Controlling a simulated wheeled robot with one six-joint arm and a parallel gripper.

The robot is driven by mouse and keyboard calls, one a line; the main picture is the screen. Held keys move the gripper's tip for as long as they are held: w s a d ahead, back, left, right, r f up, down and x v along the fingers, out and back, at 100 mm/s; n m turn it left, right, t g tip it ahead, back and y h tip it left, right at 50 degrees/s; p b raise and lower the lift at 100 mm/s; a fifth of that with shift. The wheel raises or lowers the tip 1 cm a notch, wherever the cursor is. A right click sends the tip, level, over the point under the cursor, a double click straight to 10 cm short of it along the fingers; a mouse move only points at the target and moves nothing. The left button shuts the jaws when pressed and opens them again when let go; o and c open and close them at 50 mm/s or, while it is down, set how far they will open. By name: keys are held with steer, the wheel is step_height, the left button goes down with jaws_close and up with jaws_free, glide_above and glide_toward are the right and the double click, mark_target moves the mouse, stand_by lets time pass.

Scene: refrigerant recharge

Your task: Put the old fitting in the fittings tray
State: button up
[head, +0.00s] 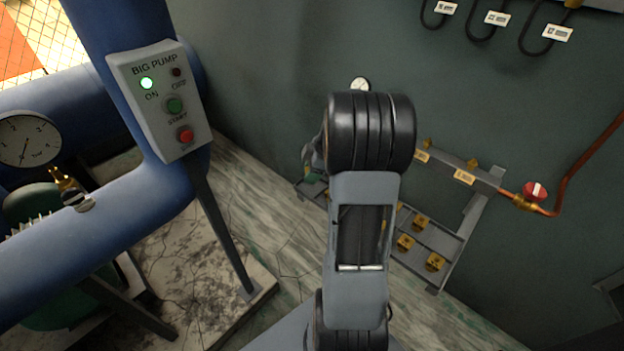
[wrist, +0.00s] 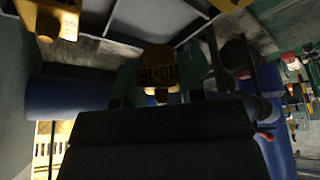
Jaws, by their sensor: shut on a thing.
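In the wrist view my gripper (wrist: 160,88) is shut on a yellow fitting (wrist: 158,70) with dark marking on its face. Its lower part is hidden by the gripper body. In the head view my arm hides most of the gripper and the held fitting. The grey fittings tray (head: 452,246) is low by the wall, right of and behind my arm, with several yellow fittings (head: 421,222) in its compartments. Its left part is partly covered by my arm. In the wrist view, yellow fittings (wrist: 62,17) show at the top; I cannot tell whether the held fitting touches the tray.
A grey rail with yellow tags (head: 464,177) runs above the tray to a copper pipe with a red valve (head: 535,192). Blue pipework (head: 120,230) and the pump control box (head: 160,100), its green light lit, stand at left. Floor between them is clear.

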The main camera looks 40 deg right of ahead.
mark_target(312, 187)
steer(key=shift+w+d+f, duration=0.1)
steer(key=shift+f, duration=1.6)
steer(key=shift+f+b, duration=0.15)
steer(key=shift+b, duration=0.15)
steer(key=o, duration=0.7)
steer(key=shift+d+r, duration=0.15)
steer(key=shift+r, duration=0.4)
steer(key=p+v, duration=0.1)
steer(key=v, duration=1)
steer(key=shift+s+a+m+h, duration=0.65)
steer(key=shift+s+a+m, duration=1.1)
steer(key=shift+a, duration=2.35)
steer(key=shift+s+a+m+h, duration=0.6)
steer(key=shift+s+a+m, duration=1.1)
steer(key=shift+a, duration=2.35)
steer(key=shift+s+a+m+h, duration=0.65)
steer(key=shift+s+a+m, duration=1.1)
steer(key=shift+a, duration=2.35)
